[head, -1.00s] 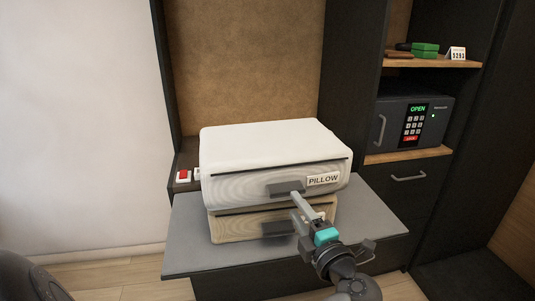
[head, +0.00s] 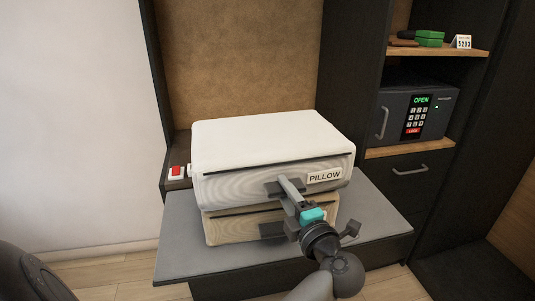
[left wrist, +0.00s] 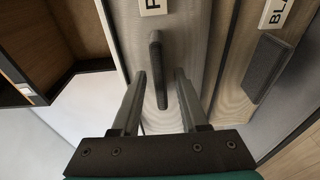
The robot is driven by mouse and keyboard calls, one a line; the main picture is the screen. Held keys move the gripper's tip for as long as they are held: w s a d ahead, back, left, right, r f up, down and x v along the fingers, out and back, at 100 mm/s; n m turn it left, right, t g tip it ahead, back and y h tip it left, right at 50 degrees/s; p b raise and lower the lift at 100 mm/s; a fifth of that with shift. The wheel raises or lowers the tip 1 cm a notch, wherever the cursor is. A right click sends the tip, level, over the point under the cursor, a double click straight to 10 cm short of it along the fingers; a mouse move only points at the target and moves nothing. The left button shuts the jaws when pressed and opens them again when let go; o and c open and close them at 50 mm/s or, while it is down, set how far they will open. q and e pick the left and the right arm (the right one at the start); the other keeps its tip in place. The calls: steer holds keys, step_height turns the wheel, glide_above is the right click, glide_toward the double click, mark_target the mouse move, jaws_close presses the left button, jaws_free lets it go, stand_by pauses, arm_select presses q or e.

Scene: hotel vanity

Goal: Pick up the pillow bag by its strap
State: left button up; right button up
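The pillow bag (head: 265,142) is white on top with a beige ribbed front and a "PILLOW" label. It lies flat on a second, beige bag (head: 222,229). Its dark strap (head: 272,190) sits mid-front and also shows in the left wrist view (left wrist: 156,60). My left gripper (head: 287,184) is at this strap. In the left wrist view my left gripper (left wrist: 159,73) is open, with one finger on each side of the strap's near end and gaps on both sides. My right gripper is not in view.
The lower bag has its own dark strap (head: 271,230), close below my gripper. Both bags rest on a grey shelf board (head: 182,250). A safe (head: 405,112) reading "OPEN" and a cabinet stand at the right. A red-and-white switch (head: 176,172) is at the left.

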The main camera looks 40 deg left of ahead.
arm_select(q)
jaws_close()
steer(key=shift+r, duration=0.1)
stand_by(1.0)
